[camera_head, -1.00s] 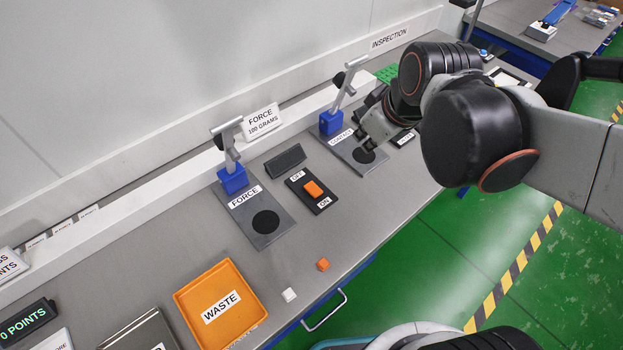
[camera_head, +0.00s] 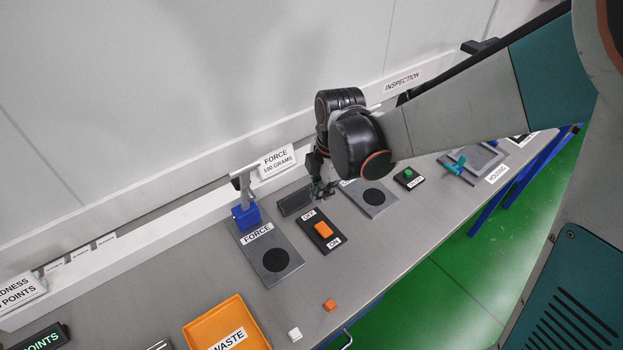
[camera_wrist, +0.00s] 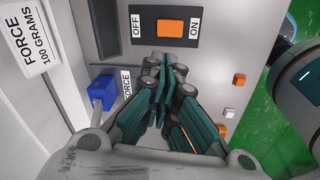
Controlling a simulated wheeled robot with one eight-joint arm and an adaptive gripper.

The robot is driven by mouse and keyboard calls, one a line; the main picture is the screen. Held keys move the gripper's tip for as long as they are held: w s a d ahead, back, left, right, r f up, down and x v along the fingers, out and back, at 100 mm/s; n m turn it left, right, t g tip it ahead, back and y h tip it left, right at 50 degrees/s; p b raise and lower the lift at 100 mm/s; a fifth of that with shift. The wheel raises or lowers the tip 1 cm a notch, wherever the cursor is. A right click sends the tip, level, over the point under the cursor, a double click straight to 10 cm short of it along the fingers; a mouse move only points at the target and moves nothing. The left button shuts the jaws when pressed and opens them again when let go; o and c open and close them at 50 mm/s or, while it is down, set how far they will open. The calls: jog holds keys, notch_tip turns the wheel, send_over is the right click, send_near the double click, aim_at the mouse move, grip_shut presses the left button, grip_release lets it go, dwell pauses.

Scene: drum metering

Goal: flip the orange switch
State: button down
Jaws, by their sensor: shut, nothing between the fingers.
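The orange switch (camera_head: 324,230) is a rocker on a black plate with an OFF label at its far end and an ON label at its near end. It also shows in the wrist view (camera_wrist: 170,27), above the fingertips, with OFF on the left and ON on the right. My gripper (camera_head: 326,192) is shut and empty. In the head view it is above the bench, behind the switch plate near the OFF end. In the wrist view my gripper (camera_wrist: 164,62) points toward the switch, with a gap in the picture between the fingertips and the plate.
The FORCE station (camera_head: 247,216) with its blue block stands left of the switch. A dark grey block (camera_head: 294,202) lies beside my gripper. An orange WASTE tray (camera_head: 203,327), a white cube (camera_head: 295,334) and an orange cube (camera_head: 330,304) are nearer the front edge. A green button (camera_head: 408,173) is to the right.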

aim_at(324, 230)
jog(key=shift+s+d+n+g+h, duration=0.1)
jog(key=shift+s+n+g+h, duration=0.4)
jog(key=shift+n, duration=0.7)
jog(key=shift+s, duration=0.1)
jog(key=shift+f, duration=0.15)
notch_tip(324, 230, down, 14)
jog(key=b, duration=0.9)
jog(key=shift+b, duration=0.3)
